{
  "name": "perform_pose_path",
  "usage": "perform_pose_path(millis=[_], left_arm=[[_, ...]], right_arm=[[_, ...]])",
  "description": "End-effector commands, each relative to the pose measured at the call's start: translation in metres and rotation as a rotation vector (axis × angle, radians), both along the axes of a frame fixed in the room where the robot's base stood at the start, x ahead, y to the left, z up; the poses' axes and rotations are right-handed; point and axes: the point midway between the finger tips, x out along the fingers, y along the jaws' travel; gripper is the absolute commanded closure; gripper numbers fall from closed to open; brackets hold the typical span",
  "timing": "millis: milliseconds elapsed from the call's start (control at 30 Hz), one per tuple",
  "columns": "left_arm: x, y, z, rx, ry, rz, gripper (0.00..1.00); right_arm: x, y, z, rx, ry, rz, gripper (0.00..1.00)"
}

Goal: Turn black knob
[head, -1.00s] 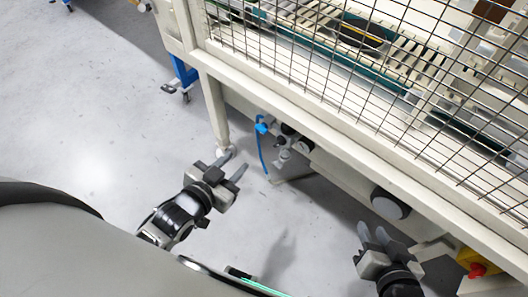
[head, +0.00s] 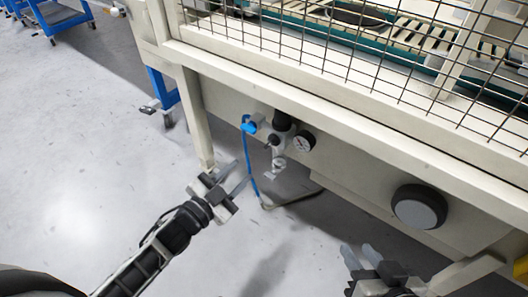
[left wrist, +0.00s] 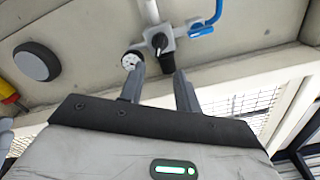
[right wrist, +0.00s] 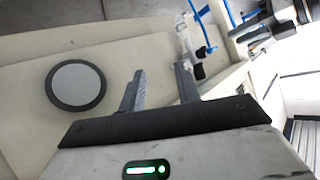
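A small black knob (head: 274,141) sits on the valve unit under the machine's front beam, beside a round gauge (head: 303,142) and a black cylinder (head: 283,121). In the left wrist view the knob (left wrist: 159,41) shows just beyond the fingertips, with a pale pointer mark. My left gripper (head: 240,171) is open and empty, below and left of the valve unit, apart from it. Its fingers also show spread in the left wrist view (left wrist: 160,68). My right gripper (head: 358,250) is open and empty, low and left of a large black-rimmed grey disc (head: 419,206).
A blue fitting (head: 249,125) with a hanging blue hose (head: 250,165) is left of the knob. The machine's leg (head: 196,120) stands left of that. Wire mesh (head: 350,45) covers the machine above the beam. The floor (head: 90,170) at left is clear.

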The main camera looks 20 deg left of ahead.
Motion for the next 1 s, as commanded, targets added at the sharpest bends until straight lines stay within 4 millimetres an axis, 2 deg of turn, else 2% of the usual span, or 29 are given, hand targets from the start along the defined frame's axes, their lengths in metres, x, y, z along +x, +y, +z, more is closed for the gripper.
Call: perform_pose_path(millis=[100,300,500,667,933,967,1000], left_arm=[[0.027,-0.009,-0.001,0.001,-0.004,0.000,0.67],[0.066,-0.024,-0.001,-0.001,-0.003,0.001,0.67],[0.091,-0.033,-0.001,-0.001,0.000,0.001,0.67],[0.100,-0.036,-0.001,-0.001,0.001,0.002,0.67],[0.100,-0.036,-0.001,0.000,0.002,0.001,0.67],[0.100,-0.036,-0.001,-0.001,0.002,0.001,0.73],[0.100,-0.036,-0.001,-0.001,0.002,0.001,0.84]], right_arm=[[0.000,0.001,0.001,0.011,-0.027,0.002,0.67],[0.001,0.004,0.007,0.031,-0.069,0.003,0.67],[0.002,0.005,0.012,0.045,-0.101,0.005,0.67],[0.002,0.006,0.016,0.053,-0.116,0.008,0.67],[0.001,0.008,0.021,0.058,-0.125,0.012,0.67],[0.001,0.008,0.020,0.057,-0.125,0.011,0.67],[0.001,0.008,0.020,0.057,-0.124,0.012,0.67]])
